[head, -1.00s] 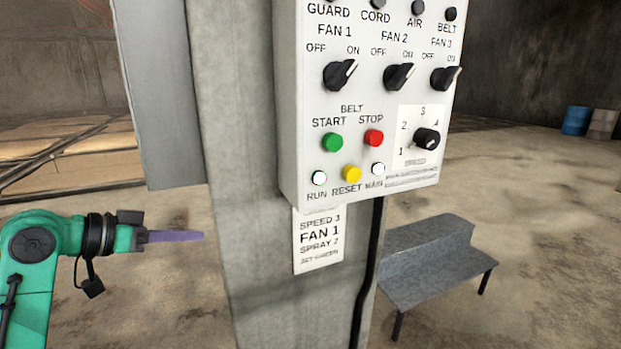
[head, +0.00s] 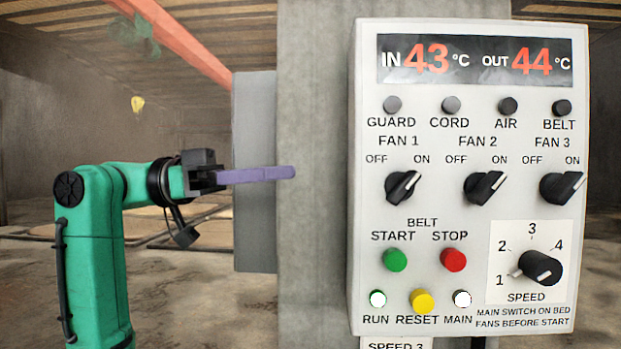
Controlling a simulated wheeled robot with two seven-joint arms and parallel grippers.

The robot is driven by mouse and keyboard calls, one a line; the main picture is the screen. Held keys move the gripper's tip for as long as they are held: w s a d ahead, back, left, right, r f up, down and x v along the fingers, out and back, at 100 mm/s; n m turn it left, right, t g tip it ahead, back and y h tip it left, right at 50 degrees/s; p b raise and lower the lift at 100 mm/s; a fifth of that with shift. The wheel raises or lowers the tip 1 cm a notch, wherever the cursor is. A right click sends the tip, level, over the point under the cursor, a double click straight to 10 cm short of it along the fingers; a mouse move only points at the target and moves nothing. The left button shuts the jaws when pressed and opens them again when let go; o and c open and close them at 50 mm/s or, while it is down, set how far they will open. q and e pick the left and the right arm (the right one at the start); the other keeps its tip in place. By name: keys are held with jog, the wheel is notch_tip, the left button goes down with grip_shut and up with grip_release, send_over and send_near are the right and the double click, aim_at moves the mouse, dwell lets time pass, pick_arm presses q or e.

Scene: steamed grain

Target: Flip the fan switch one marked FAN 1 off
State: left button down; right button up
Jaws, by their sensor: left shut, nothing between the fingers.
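The FAN 1 switch (head: 402,187) is a black rotary knob on the white control panel (head: 465,225). Its white line points up and right, toward ON. The FAN 2 knob (head: 485,187) and the FAN 3 knob (head: 562,188) also point toward ON. My left gripper (head: 290,172) is shut and empty, with long purple fingers pointing right. In the picture its tip lies left of the panel, at about the height of the FAN 1 knob and apart from it, in front of the concrete post. My right gripper is not in view.
The panel is mounted on a concrete post (head: 312,250), with a grey box (head: 254,180) on the post's left side. Green START (head: 395,260), red STOP (head: 453,259) and yellow RESET (head: 423,300) buttons and a SPEED knob (head: 540,268) sit below the fan switches.

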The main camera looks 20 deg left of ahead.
pick_arm(q)
jog(key=p, duration=0.3)
send_near(398, 186)
notch_tip(398, 186, up, 4)
jog(key=d, duration=0.2)
jog(key=w+d+f, duration=0.1)
jog(key=d+f+p, duration=0.1)
jog(key=d, duration=0.1)
jog(key=shift+w+f, duration=0.35)
jog(key=shift+w, duration=0.05)
jog(key=shift+w+d+f, duration=0.1)
jog(key=shift+d+f, duration=0.25)
jog(key=shift+a, duration=0.15)
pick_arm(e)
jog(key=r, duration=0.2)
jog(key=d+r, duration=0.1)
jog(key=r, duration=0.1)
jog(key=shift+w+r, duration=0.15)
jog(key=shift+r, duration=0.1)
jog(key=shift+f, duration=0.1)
